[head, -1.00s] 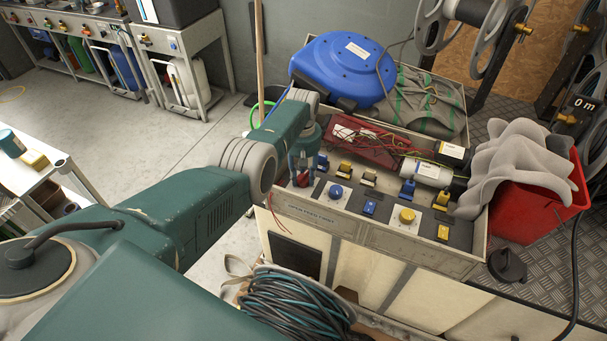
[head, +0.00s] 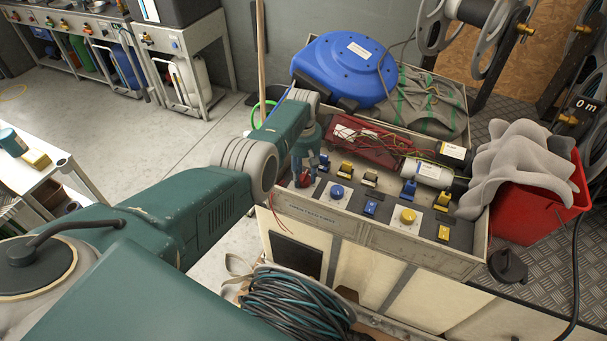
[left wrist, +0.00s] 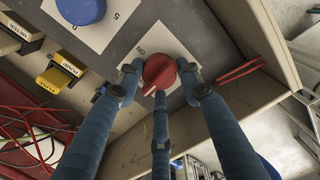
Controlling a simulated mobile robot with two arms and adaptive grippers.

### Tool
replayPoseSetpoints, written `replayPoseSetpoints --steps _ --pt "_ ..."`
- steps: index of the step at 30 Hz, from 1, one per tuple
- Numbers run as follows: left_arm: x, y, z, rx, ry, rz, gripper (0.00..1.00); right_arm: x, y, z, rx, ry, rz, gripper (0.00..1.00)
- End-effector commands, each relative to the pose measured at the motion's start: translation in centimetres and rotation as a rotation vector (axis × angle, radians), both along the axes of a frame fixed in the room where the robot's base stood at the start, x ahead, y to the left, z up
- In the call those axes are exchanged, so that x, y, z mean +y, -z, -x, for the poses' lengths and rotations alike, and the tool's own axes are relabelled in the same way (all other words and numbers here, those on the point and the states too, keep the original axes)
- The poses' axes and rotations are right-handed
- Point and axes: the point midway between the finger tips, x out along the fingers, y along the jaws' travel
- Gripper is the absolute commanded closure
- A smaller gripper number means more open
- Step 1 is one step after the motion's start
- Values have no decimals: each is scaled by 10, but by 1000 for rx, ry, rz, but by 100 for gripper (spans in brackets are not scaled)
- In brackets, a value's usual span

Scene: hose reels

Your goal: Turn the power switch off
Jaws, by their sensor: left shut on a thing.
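A red round knob (left wrist: 158,72) sits on a white plate on the grey control panel, with letters beside it that are partly covered. It also shows at the panel's left end in the head view (head: 303,180). My left gripper (left wrist: 160,85) has its three blue fingers closed around the knob's sides. In the head view my left gripper (head: 304,172) points down onto the knob from above. A white mark shows on the knob's lower side in the left wrist view. My right gripper is in neither view.
A blue knob (head: 337,192), a yellow knob (head: 407,216) and several blue and yellow switches share the panel. A red tray with wires (head: 368,146) lies behind. A red bin with grey cloth (head: 548,205) stands right. A coiled cable (head: 293,303) is below.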

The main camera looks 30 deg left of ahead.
Motion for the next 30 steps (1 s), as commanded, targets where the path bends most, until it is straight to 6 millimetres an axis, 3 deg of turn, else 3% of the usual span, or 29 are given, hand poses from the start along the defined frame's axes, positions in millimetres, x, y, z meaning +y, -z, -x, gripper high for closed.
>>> replayPoseSetpoints --steps 4,5,6,20,25,30 --pt "1 1 2 6 -8 0 90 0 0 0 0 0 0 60" --pt "1 1 2 6 -8 1 58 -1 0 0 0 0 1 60" --pt "0 1 2 7 -7 1 50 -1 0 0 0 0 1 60" --pt "-1 -6 0 2 -2 2 50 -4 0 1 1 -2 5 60" --pt "-1 -24 1 -1 -2 1 50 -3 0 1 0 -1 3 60" --pt "0 -64 0 -1 -3 1 50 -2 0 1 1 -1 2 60"
